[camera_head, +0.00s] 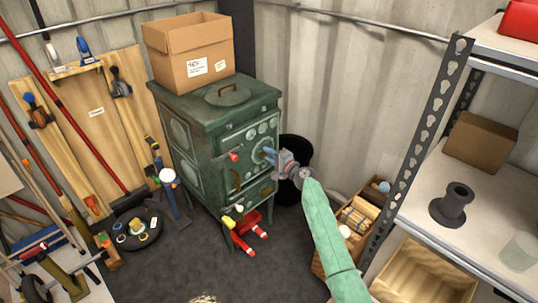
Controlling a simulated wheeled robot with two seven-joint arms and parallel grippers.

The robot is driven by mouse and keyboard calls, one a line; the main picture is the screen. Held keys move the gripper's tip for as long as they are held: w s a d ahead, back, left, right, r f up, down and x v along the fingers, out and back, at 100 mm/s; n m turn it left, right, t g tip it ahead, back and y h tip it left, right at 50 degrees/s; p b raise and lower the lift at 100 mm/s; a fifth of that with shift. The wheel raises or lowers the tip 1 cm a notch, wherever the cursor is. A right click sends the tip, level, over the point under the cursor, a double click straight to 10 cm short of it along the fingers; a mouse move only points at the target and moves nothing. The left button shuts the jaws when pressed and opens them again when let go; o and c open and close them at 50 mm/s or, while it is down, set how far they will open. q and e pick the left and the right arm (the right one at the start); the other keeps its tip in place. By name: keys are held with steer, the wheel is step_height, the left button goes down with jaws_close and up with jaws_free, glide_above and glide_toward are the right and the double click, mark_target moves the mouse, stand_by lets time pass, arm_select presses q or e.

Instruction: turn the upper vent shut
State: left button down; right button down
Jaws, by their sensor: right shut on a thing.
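The green stove (200,130) stands on short legs at the middle of the scene. A round upper vent plate (262,131) with holes is on its front. My right gripper (270,156), at the end of the pale green arm coming from the lower right, is against the stove front and shut on a small blue part there, which I take to be the upper vent's knob. The gripper hides part of the vent, so its opening cannot be judged. A red knob (234,157) shows to the left on the front. My left gripper is not in view.
A cardboard box (190,50) sits on the stove top beside a round lid (228,94). A black bin (295,150) is behind my gripper. Metal shelving (420,150) stands on the right. Red-and-white objects (245,232) are below the stove front.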

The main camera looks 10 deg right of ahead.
stand_by(0.3)
steer(key=c, duration=1.5)
jaws_free()
steer(key=v, duration=0.8)
steer(key=shift+w+f, duration=0.1)
